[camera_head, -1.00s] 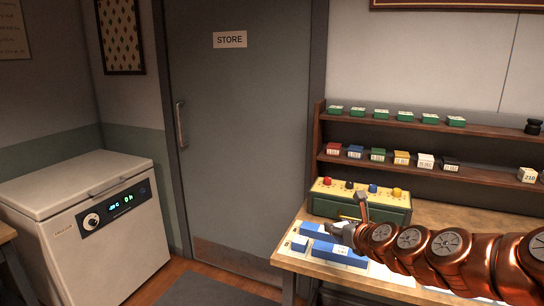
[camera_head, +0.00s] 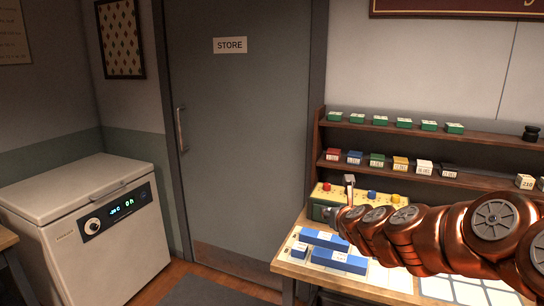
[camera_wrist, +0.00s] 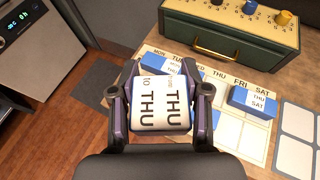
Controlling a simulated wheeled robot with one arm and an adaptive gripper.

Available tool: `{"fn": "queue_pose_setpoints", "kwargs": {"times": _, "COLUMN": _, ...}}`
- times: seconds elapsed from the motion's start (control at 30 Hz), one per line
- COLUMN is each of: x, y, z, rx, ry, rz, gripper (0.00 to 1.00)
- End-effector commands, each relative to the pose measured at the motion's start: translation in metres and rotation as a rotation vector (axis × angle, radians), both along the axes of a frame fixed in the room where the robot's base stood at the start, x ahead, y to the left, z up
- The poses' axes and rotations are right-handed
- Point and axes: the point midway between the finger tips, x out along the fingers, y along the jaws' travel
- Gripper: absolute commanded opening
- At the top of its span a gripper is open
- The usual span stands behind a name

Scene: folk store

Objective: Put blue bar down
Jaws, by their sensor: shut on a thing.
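My gripper (camera_wrist: 165,95) is shut on a blue bar (camera_wrist: 160,108) in the wrist view. The bar's white label reads THU, with blue showing along its edges. In the head view my gripper (camera_head: 338,214) is above the table's left part, by the control box; the held bar cannot be made out there. Below lies a white sheet (camera_wrist: 229,134) with day columns from MON to SAT. One blue bar (camera_wrist: 253,101) lies on it at FRI and SAT. Another blue bar (camera_wrist: 156,62) lies near TUE, partly hidden by my gripper. The head view shows several blue bars (camera_head: 339,261) near the table's left end.
A green control box (camera_wrist: 235,32) with coloured knobs stands behind the sheet. A second sheet with pale squares (camera_wrist: 298,152) lies to the right. Shelves (camera_head: 400,131) with small boxes are behind the table. A white freezer (camera_head: 85,225) stands at the left, before a grey door (camera_head: 245,140).

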Motion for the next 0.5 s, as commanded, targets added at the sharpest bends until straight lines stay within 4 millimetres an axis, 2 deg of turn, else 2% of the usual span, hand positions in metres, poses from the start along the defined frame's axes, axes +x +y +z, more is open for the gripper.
{"fn": "queue_pose_setpoints", "kwargs": {"times": 0.23, "x": 0.000, "y": 0.001, "z": -0.002, "rx": 0.002, "ry": 0.001, "rz": -0.119, "gripper": 0.15}}
{"fn": "queue_pose_setpoints", "kwargs": {"times": 0.5, "x": -0.010, "y": -0.003, "z": -0.015, "rx": 0.002, "ry": 0.004, "rz": -0.249, "gripper": 0.15}}
